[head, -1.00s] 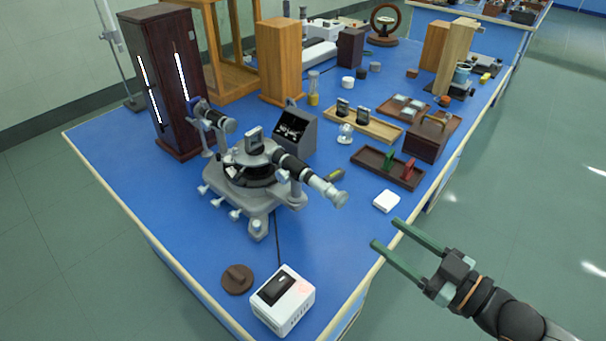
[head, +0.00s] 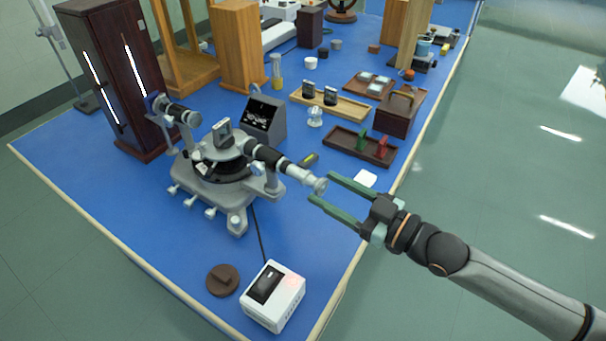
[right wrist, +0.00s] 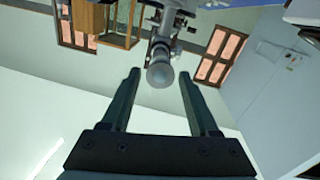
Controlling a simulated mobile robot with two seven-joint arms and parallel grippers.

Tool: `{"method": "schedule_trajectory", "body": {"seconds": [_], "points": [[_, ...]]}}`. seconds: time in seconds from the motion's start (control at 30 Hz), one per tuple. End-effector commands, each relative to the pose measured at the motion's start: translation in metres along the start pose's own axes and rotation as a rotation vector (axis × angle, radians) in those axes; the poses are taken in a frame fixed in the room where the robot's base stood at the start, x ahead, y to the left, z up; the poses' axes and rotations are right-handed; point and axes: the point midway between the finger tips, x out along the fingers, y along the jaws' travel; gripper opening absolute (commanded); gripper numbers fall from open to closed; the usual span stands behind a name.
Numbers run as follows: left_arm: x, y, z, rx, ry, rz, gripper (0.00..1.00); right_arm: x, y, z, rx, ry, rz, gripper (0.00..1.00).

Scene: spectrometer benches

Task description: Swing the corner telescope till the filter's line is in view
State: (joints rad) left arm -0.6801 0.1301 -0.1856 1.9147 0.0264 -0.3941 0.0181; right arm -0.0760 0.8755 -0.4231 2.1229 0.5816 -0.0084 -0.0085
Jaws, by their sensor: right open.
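The spectrometer (head: 218,175) stands on the blue bench, grey with a dark round table and levelling feet. Its telescope (head: 285,168) points toward the lower right, with a silver eyepiece end. A second tube (head: 177,112) points at the dark cabinet with glowing slits. A small screen (head: 263,119) behind the spectrometer shows pale marks too small to read. My right gripper (head: 319,187) is open, its green fingers close to the eyepiece end. In the right wrist view the eyepiece (right wrist: 160,74) lies between and beyond the fingertips (right wrist: 160,76). My left gripper is not in view.
A white box with a dark display (head: 273,296) and a brown disc (head: 222,280) sit at the bench's front. A dark tray (head: 350,150) with green and red pieces and a white square (head: 366,178) lie beyond my gripper. A dark cabinet (head: 110,75) stands at the left.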

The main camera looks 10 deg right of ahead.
Motion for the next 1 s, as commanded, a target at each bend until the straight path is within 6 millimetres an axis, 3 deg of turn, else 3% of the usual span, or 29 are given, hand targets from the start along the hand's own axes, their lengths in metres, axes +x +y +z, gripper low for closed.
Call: {"method": "schedule_trajectory", "body": {"seconds": [0.2, 0.43, 0.83, 1.0], "points": [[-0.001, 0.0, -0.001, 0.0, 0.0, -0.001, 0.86, 0.033, 0.0, -0.002, 0.001, 0.005, 0.0, 0.61], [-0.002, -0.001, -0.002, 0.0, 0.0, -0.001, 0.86, 0.059, 0.0, -0.001, 0.001, 0.001, 0.0, 0.61], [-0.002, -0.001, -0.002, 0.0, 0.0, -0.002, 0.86, 0.066, -0.001, 0.0, 0.0, 0.0, -0.001, 0.61], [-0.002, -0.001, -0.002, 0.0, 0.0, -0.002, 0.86, 0.066, -0.001, 0.0, 0.0, 0.0, -0.001, 0.44]]}}
